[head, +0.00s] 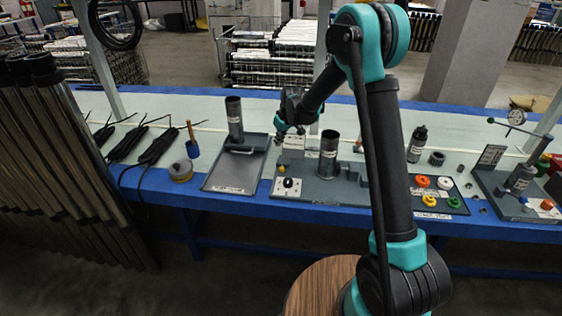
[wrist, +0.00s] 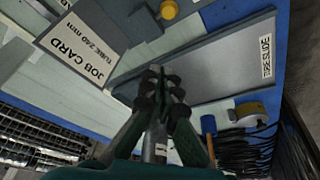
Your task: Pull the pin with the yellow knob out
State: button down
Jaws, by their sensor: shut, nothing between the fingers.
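The yellow knob (head: 281,169) shows in the head view as a small spot at the left end of the grey fixture (head: 325,191), just above a white panel. It also shows in the wrist view as a round yellow knob (wrist: 169,9) at the top edge. The pin under the knob cannot be made out. My gripper (head: 279,139) is above the bench, behind the knob and apart from it. In the wrist view the fingertips of my gripper (wrist: 157,71) are together and empty, over the edge of the grey plate labelled tube slide (wrist: 215,60).
A dark upright tube (head: 329,153) stands on the fixture, right of my gripper. Another tube (head: 234,117) stands on the plate to the left. A job card (wrist: 75,48) lies near the knob. A tape roll (head: 181,171) and black cables (head: 140,142) lie farther left.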

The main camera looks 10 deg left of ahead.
dwell(0.3)
send_over(278, 172)
jog(key=w+a, duration=0.2)
jog(key=w, duration=0.3)
notch_tip(278, 172, down, 10)
jog(key=shift+s+a+r, duration=0.15)
jog(key=shift+r, duration=0.05)
jog(key=shift+s+d+f, duration=0.2)
jog(key=shift+s+d, duration=0.25)
jog(key=shift+s+d+f, duration=0.15)
jog(key=shift+s+d, duration=0.25)
jog(key=shift+d, duration=0.05)
jog(key=shift+s+d+f, duration=0.3)
jog(key=shift+s+d, duration=0.15)
jog(key=shift+s, duration=0.1)
jog(key=shift+s, duration=1.1)
jog(key=shift+a, duration=0.1)
